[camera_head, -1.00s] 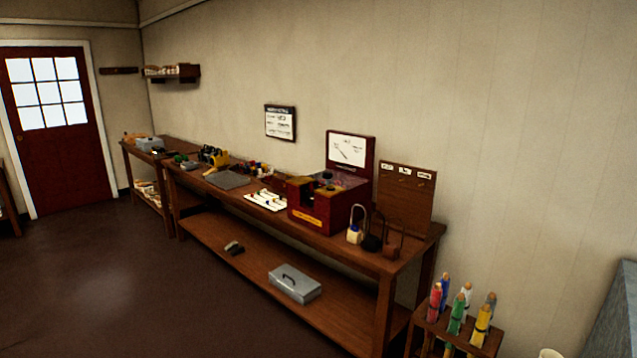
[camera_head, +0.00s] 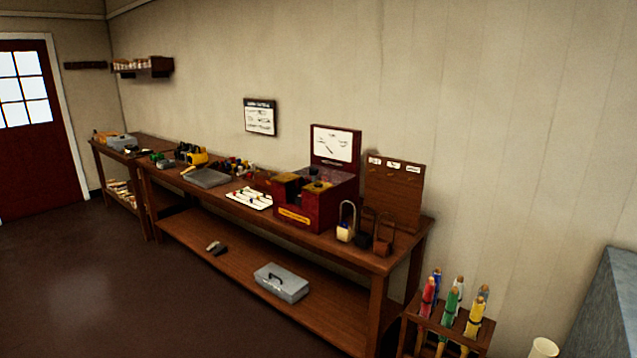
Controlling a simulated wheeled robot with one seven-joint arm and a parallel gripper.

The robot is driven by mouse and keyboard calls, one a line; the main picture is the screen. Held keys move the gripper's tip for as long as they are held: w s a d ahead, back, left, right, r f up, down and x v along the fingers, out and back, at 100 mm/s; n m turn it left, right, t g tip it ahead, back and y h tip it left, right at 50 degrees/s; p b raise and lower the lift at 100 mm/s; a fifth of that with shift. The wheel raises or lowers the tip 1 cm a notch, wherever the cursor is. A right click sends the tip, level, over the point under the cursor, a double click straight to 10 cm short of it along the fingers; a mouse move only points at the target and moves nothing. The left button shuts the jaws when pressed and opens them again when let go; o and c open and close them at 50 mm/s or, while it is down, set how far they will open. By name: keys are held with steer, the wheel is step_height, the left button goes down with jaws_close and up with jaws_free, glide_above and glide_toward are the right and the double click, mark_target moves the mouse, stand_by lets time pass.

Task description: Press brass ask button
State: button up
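A dark red box (camera_head: 322,208) with a brass-yellow label on its front and an upright white-faced panel behind it stands on the long wooden workbench (camera_head: 400,262). Small dark and yellowish parts show on its top, too small to tell apart. I cannot make out which of them, if any, is the brass ask button. My gripper is not in this view.
Padlocks (camera_head: 345,222) stand right of the box, before a wooden key board (camera_head: 394,190). A grey toolbox (camera_head: 281,283) lies on the lower shelf. A rack of coloured rolls (camera_head: 451,315) stands at front right. The floor (camera_head: 110,285) at left is clear.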

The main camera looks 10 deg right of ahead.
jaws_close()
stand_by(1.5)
